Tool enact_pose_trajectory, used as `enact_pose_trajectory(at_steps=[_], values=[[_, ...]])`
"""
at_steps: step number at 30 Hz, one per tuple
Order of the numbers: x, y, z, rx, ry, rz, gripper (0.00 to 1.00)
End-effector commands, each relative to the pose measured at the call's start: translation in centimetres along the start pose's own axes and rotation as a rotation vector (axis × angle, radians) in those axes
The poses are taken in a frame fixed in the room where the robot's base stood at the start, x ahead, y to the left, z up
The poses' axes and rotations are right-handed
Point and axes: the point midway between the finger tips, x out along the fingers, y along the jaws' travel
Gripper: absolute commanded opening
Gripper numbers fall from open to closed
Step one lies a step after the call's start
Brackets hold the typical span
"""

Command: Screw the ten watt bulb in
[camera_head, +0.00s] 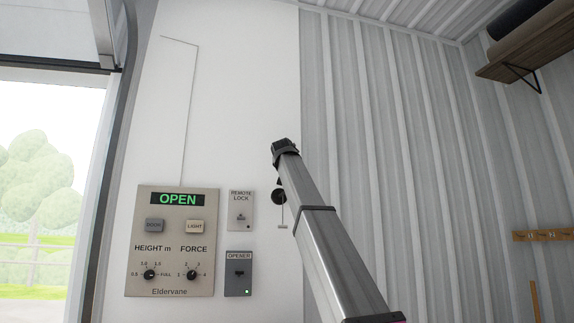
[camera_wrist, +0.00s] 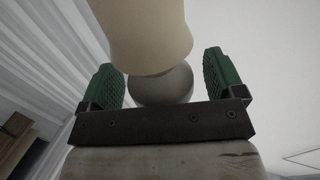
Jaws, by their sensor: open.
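In the wrist view, my gripper (camera_wrist: 160,80) is open, with a green-padded finger on each side. A grey rounded bulb-like thing (camera_wrist: 160,88) sits between the fingers, with gaps visible on both sides. A cream, rounded holder-like body (camera_wrist: 141,34) is above it and hides its top. Whether the grey thing is seated in the cream body cannot be told, and no wattage mark is readable. In the head view my arm reaches up to the middle; its gripper, the bulb and the cream body cannot be made out there.
A wall panel (camera_head: 172,279) reading OPEN, a remote lock switch (camera_head: 241,211) and an opener switch (camera_head: 238,273) are left of my arm. A small pull handle (camera_head: 283,227) hangs close to the arm. A wooden shelf (camera_head: 527,50) is high at right. An open doorway is at left.

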Motion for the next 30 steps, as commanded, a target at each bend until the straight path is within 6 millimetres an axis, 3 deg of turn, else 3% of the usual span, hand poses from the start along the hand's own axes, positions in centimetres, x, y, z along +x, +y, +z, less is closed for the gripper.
enact_pose_trajectory(at_steps=[30], values=[[0.12, 0.08, -0.04, 0.000, 0.001, -0.607, 0.88]])
